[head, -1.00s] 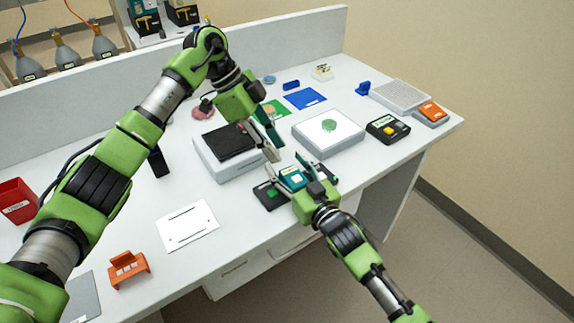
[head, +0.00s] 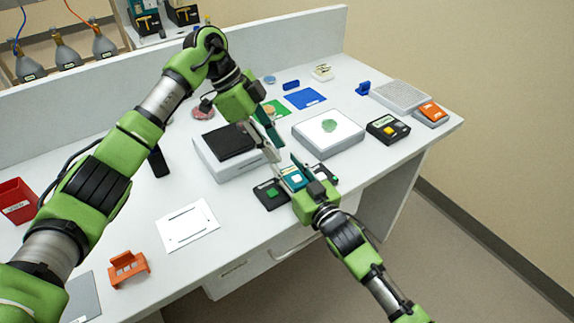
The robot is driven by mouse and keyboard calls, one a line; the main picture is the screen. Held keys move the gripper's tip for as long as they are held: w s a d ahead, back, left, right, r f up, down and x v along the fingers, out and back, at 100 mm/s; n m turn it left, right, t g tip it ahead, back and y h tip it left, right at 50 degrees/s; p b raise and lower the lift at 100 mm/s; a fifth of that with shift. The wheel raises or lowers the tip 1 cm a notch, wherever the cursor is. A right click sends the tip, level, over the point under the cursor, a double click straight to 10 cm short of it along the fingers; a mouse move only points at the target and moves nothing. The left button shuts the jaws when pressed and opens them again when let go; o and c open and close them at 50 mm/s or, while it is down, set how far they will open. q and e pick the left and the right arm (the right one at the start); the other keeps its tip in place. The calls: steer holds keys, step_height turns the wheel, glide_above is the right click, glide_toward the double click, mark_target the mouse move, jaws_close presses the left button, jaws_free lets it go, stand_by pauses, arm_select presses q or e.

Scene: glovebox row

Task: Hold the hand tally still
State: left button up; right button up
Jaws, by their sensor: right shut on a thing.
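The hand tally, a small teal device with a pale label (head: 294,179), sits between the fingers of my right gripper (head: 302,177) near the table's front edge. The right gripper is shut on it, and its fingers hide part of the sides. I cannot tell whether the tally touches the surface below. My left gripper (head: 274,147) is just behind and above the tally, pointing down toward it. Its two fingers are apart with nothing visible between them, and it appears clear of the tally.
A black pad with a green button (head: 270,194) lies just left of the tally. A grey box with a black top (head: 228,168) and a white plate with a green patch (head: 345,144) stand behind. A white card (head: 187,225) lies left. Free table surrounds the card.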

stand_by(0.4)
arm_select(q)
jaws_close()
stand_by(1.0)
